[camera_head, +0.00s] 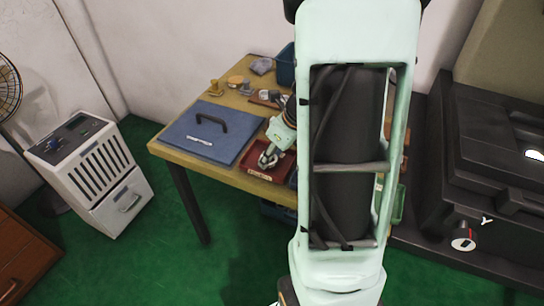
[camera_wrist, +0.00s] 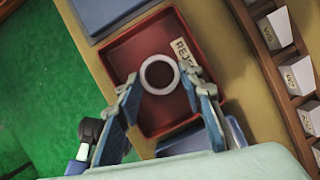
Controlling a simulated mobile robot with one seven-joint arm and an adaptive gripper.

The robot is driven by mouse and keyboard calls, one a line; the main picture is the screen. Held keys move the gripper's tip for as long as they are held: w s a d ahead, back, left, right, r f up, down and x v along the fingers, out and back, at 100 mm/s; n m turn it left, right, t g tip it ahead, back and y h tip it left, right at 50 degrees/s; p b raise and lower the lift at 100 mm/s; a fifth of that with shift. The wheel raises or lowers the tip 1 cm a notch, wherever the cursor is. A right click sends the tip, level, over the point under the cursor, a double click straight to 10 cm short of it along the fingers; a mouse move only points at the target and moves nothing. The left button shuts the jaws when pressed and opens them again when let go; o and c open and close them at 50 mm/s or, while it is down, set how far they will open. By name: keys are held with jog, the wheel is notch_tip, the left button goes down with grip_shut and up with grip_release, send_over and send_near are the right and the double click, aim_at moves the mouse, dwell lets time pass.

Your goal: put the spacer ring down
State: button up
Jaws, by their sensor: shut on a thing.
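The spacer ring (camera_wrist: 143,80), a pale ring with a dark round opening, sits between the fingertips of my gripper (camera_wrist: 160,78) in the wrist view. My gripper is shut on it, one finger on either side. Behind it is a red tray (camera_wrist: 120,55) with a label that starts "REJ"; the ring appears within the tray's outline. I cannot tell whether the ring touches the tray floor. In the head view my gripper (camera_head: 268,158) is over the red tray (camera_head: 284,176) at the table's front edge, and the ring is not clear there.
The wooden table (camera_head: 178,147) carries a blue lidded case (camera_head: 205,132) with a black handle left of the tray. A blue bin (camera_wrist: 192,143) adjoins the tray. A wooden rack (camera_wrist: 262,55) with white labelled cards stands to the right. Small parts and a blue container (camera_head: 286,66) are farther back.

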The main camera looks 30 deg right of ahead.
jog(key=shift+f, duration=0.1)
jog(key=shift+f, duration=0.15)
jog(key=o, duration=1.2)
jog(key=p+v, duration=0.5)
jog(key=v, duration=0.7)
jog(key=shift+r, duration=0.25)
